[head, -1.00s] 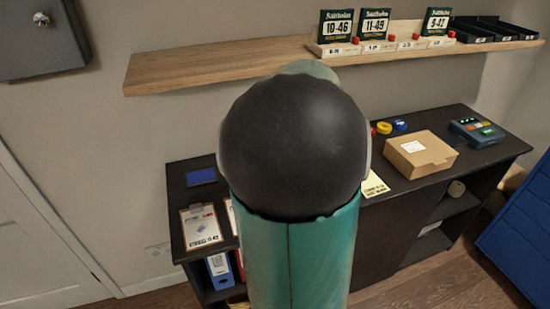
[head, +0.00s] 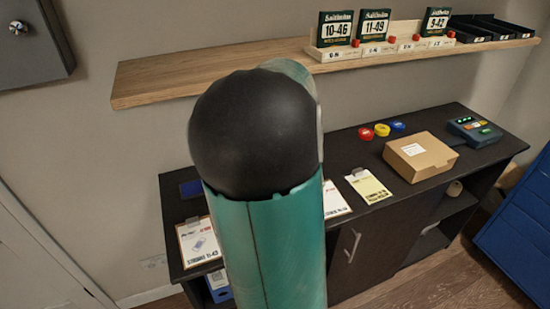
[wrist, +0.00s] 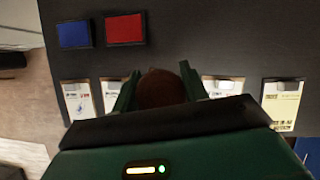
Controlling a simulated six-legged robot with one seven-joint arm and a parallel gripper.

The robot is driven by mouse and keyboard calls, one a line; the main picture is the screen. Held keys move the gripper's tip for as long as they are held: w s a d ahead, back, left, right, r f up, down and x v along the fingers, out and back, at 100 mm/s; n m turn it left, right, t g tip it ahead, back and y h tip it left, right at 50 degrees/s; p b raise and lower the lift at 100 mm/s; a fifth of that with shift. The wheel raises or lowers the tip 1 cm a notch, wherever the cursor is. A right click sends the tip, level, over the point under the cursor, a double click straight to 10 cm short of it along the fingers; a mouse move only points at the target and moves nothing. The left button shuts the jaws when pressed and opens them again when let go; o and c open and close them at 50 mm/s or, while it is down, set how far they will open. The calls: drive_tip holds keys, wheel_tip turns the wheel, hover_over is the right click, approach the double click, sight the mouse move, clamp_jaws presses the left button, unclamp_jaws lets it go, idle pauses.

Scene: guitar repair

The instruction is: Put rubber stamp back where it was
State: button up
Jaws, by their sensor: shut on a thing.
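The rubber stamp (wrist: 162,88) shows as a brown rounded handle in the wrist view. My gripper (wrist: 160,80) is shut on it, with one green finger on each side. The stamp's lower part is hidden, so I cannot tell whether it touches the dark cabinet top (wrist: 220,40). A blue pad (wrist: 74,34) and a red pad (wrist: 125,29) lie side by side, up and left of the stamp in the wrist view. In the head view my arm hides the gripper, the stamp and the red pad. The blue pad (head: 190,188) shows left of my arm.
Several clipboards lie along the cabinet's front edge, including a left one (head: 199,242) and a yellowish one (head: 369,186). A cardboard box (head: 420,156), coloured tape rolls (head: 381,130) and a device (head: 474,131) stand to the right. A wooden shelf (head: 200,77) runs above.

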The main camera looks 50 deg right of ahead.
drive_tip(key=w+d+f, duration=0.2)
drive_tip(key=d, duration=0.1)
drive_tip(key=w+d+f, duration=0.2)
drive_tip(key=w+f, duration=0.1)
drive_tip(key=w+d+f, duration=0.2)
drive_tip(key=d+f, duration=0.1)
drive_tip(key=shift+w+d+f, duration=0.1)
drive_tip(key=shift+w+d, duration=0.05)
drive_tip(key=shift+d, duration=0.2)
drive_tip(key=shift+w+d+f, duration=0.15)
drive_tip(key=shift+d+f, duration=0.05)
drive_tip(key=shift+f, duration=0.25)
drive_tip(key=shift+w+f, duration=0.1)
drive_tip(key=shift+f, duration=1.4)
drive_tip(key=shift+f, duration=0.15)
drive_tip(key=o, duration=0.8)
drive_tip(key=d+v, duration=0.1)
drive_tip(key=v, duration=0.6)
drive_tip(key=shift+a+r, duration=0.4)
drive_tip(key=shift+a, duration=0.15)
